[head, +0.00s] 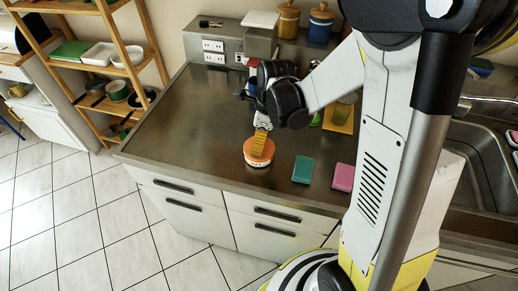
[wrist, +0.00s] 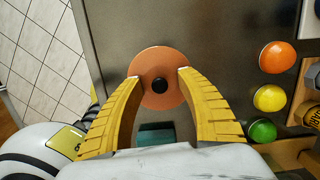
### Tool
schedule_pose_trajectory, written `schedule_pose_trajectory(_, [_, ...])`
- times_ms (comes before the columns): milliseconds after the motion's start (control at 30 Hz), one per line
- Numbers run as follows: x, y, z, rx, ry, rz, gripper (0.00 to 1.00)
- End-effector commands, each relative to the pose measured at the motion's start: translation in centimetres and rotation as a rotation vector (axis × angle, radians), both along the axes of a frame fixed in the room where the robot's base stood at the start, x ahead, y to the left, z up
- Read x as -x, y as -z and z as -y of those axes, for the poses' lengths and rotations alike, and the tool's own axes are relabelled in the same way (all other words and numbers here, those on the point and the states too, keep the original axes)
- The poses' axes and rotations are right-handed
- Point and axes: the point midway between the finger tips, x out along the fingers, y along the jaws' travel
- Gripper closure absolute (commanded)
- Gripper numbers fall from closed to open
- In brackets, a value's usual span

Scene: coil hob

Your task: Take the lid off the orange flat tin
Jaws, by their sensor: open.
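The orange flat tin (head: 250,159) stands upright on the dark metal counter near its front edge, with a pale side band. The lid sits on the tin. My gripper (head: 259,145) is over the tin, pointing down. I cannot tell whether the fingertips touch the lid.
A teal sponge (head: 302,170) and a pink sponge (head: 344,177) lie right of the tin. Orange (wrist: 277,57), yellow (wrist: 269,98) and green (wrist: 262,130) round things are right in the wrist view. A sink (head: 484,165) is at the right. The counter left of the tin is clear.

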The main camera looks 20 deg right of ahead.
Motion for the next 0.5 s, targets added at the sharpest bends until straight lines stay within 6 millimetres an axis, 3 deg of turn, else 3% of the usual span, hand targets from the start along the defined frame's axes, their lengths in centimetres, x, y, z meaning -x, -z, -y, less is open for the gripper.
schedule_pose_trajectory(233, [0.0,0.14,-0.04,0.0,0.0,0.0,0.56])
schedule_pose_trajectory(400, [-0.01,0.13,-0.04,0.0,0.0,0.0,1.0])
schedule_pose_trajectory(500, [-0.01,0.13,-0.04,0.0,0.0,0.0,1.0])
